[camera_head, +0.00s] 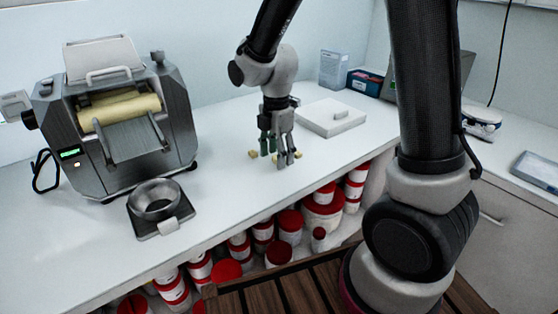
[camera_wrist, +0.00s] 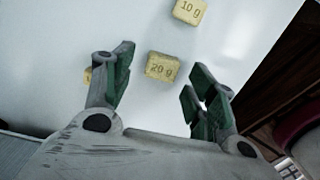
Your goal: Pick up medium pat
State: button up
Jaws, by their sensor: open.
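A pale yellow pat marked "20 g" (camera_wrist: 162,67) lies on the white counter, between and a little beyond the fingers in the wrist view. Another pat marked "10 g" (camera_wrist: 188,11) lies at the top edge of that view. A third pat (camera_wrist: 88,76) is mostly hidden behind the left finger, its label unreadable. In the head view small pats show around the fingertips, one at left (camera_head: 253,154) and one at right (camera_head: 298,155). My gripper (camera_head: 276,157) points down, low over the counter, open and empty; its green-padded fingers also show in the wrist view (camera_wrist: 160,90).
A steel mill (camera_head: 115,120) stands at left with a metal bowl on a scale (camera_head: 157,208) before it. A flat white box (camera_head: 332,118) lies behind my gripper. Red-lidded tubs (camera_head: 290,222) fill the shelf below the counter's front edge. The counter between scale and pats is clear.

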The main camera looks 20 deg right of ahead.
jog(key=shift+f, duration=0.35)
jog(key=c, duration=0.9)
jog(key=shift+o, duration=0.2)
jog(key=shift+r, duration=0.1)
notch_tip(320, 180, up, 10)
